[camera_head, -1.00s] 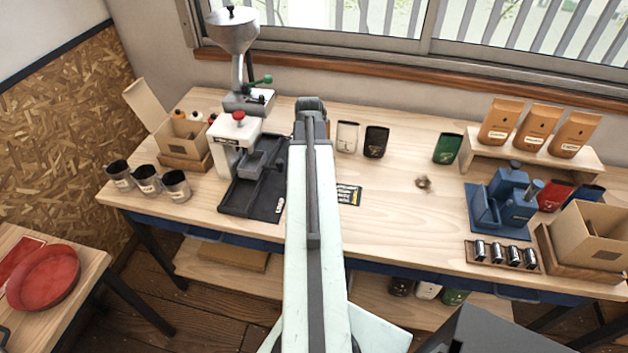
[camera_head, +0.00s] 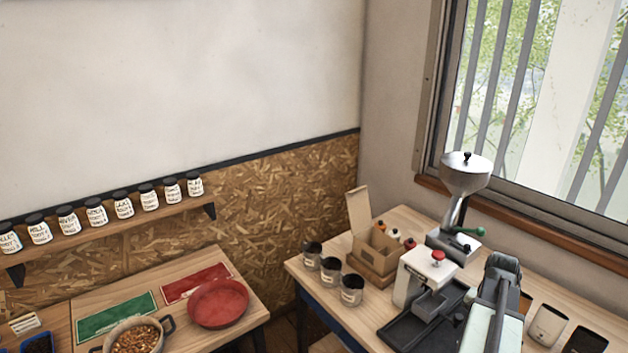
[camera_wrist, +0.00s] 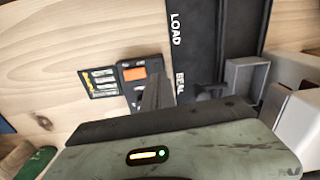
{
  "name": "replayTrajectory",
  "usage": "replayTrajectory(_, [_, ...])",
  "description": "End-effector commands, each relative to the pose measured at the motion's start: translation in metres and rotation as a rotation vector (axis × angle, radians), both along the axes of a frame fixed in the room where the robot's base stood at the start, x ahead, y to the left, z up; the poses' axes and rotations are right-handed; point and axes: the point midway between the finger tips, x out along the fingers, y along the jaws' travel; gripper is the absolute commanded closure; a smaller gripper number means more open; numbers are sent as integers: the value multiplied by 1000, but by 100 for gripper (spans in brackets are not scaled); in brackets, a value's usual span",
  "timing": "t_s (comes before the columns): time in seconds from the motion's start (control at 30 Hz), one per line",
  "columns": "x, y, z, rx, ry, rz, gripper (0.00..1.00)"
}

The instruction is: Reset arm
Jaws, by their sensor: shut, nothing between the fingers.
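My gripper (camera_wrist: 157,90) shows in the wrist view as narrow grey fingers, shut and empty, pointing at the wooden bench top. It appears above the bench near the edge of a black mat (camera_wrist: 190,45) lettered LOAD and SEAL. In the head view my arm (camera_head: 497,300) rises at the lower right, just right of the white machine with a red knob (camera_head: 413,277). The fingers themselves are hidden in the head view.
A side table on the left holds a red pan (camera_head: 218,303) and a pot of beans (camera_head: 134,340). A jar shelf (camera_head: 120,230) hangs above.

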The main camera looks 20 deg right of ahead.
Motion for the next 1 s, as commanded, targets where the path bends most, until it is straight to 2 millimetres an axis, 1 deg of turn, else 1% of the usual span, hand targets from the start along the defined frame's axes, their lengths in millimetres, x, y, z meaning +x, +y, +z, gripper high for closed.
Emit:
replayTrajectory(0.03, [31, 25, -3, 0, -1, 69, 100])
replayTrajectory(0.07, [50, 42, -4, 0, -1, 112, 100])
replayTrajectory(0.1, [74, 69, -6, 0, -1, 174, 100])
replayTrajectory(0.17, [106, 112, -8, 0, 0, 268, 100])
replayTrajectory(0.2, [125, 142, -9, 0, 0, 330, 100])
replayTrajectory(0.27, [150, 190, -11, -1, 0, 427, 100])
replayTrajectory(0.3, [163, 222, -13, -1, 0, 495, 100])
replayTrajectory(0.37, [179, 273, -14, -1, 0, 600, 100])
replayTrajectory(0.4, [186, 307, -16, -1, 0, 673, 100])
replayTrajectory(0.47, [193, 355, -18, -1, -1, 779, 100])
replayTrajectory(0.5, [194, 383, -19, -1, -1, 845, 100])
replayTrajectory(0.6, [191, 441, -20, -1, -1, 988, 100])
replayTrajectory(0.7, [182, 474, -21, -1, -1, 1098, 100])
replayTrajectory(0.73, [176, 473, -21, -2, 0, 1130, 100])
replayTrajectory(0.77, [174, 471, -21, -2, 0, 1152, 100])
replayTrajectory(0.87, [178, 470, -20, -2, -1, 1188, 100])
replayTrajectory(1.0, [178, 469, -20, -2, -1, 1188, 100])
